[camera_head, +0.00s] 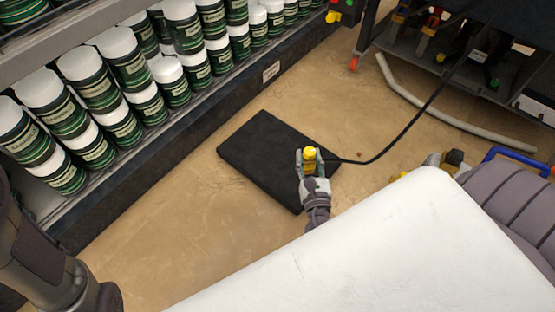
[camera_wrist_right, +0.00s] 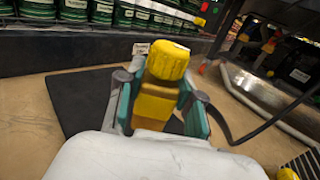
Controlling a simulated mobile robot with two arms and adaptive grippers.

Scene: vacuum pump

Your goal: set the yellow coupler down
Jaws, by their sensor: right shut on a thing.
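The yellow coupler (camera_head: 310,154) is held between the fingers of my right gripper (camera_head: 312,163), over the right part of a black mat (camera_head: 262,148) on the floor. In the right wrist view the coupler (camera_wrist_right: 160,85) stands upright between the two fingers of the gripper (camera_wrist_right: 160,100), which are shut on it. I cannot tell whether the coupler touches the mat. My left gripper is not in view; only a dark part of my arm shows at lower left.
A shelf (camera_head: 165,125) with several green and white cans stands at left. A dark machine (camera_head: 470,70) stands at upper right, with a grey pipe (camera_head: 440,115) on the floor before it. The mat's left part and the floor around it are clear.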

